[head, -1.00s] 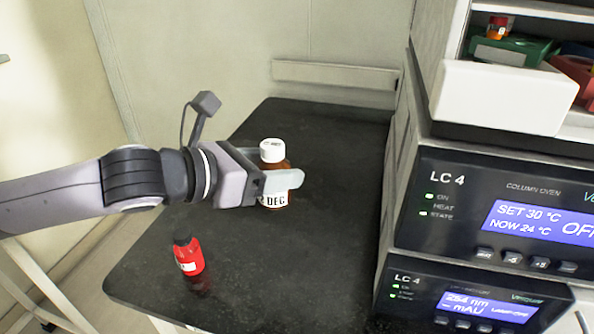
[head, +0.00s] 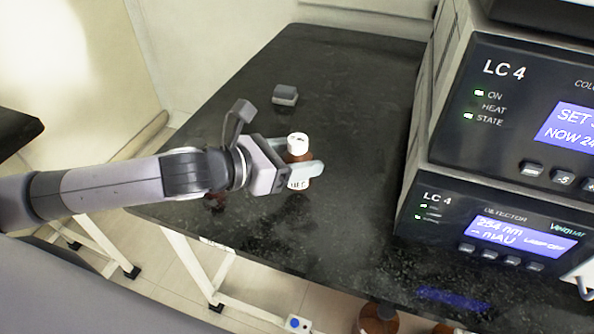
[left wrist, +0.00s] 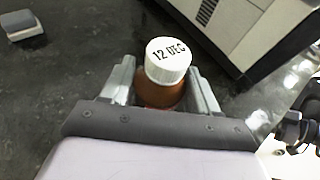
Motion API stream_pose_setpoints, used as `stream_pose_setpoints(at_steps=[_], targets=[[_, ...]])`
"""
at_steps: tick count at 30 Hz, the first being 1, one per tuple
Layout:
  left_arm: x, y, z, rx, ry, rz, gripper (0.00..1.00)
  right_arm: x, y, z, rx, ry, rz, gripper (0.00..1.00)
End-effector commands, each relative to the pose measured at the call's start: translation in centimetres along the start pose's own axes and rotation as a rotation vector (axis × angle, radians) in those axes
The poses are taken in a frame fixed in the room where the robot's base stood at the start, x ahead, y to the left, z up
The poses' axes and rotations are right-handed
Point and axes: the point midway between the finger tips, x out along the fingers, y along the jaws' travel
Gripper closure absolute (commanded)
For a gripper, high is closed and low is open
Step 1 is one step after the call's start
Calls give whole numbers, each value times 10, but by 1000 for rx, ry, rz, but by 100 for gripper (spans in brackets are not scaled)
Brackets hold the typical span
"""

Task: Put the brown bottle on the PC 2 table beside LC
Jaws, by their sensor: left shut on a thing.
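The brown bottle (head: 299,153) has a white cap and a white label. My left gripper (head: 301,166) is shut on it, with one finger on each side, over the dark table (head: 345,85) beside the LC 4 stack (head: 455,140). I cannot tell whether its base touches the table. In the left wrist view the bottle's cap (left wrist: 167,62) reads "12 DEC" and the bottle stands between the fingers (left wrist: 163,88). My right gripper is in neither view.
A small grey block (head: 285,95) lies on the table behind the bottle. A dark red thing (head: 214,203) shows partly under my left arm near the table's left edge. Brown bottles (head: 377,318) stand below the front edge. The table between bottle and stack is clear.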

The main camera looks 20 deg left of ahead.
Motion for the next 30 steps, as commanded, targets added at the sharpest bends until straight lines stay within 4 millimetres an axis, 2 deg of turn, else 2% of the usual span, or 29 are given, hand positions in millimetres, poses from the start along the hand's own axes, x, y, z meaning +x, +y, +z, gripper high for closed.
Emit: stream_pose_setpoints(at_steps=[3,5,17,18,19,20,30], targets=[[7,-1,-20,-4,3,-2,77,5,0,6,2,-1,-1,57],[10,-1,-27,-3,2,-1,77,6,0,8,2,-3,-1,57],[12,0,-31,0,0,0,77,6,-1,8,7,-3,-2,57],[11,0,-31,-1,2,0,27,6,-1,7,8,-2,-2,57],[11,0,-31,-1,2,0,17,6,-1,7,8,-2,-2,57],[11,0,-31,-1,2,0,14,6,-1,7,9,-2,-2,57],[10,0,-28,-1,1,0,14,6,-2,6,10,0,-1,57]])
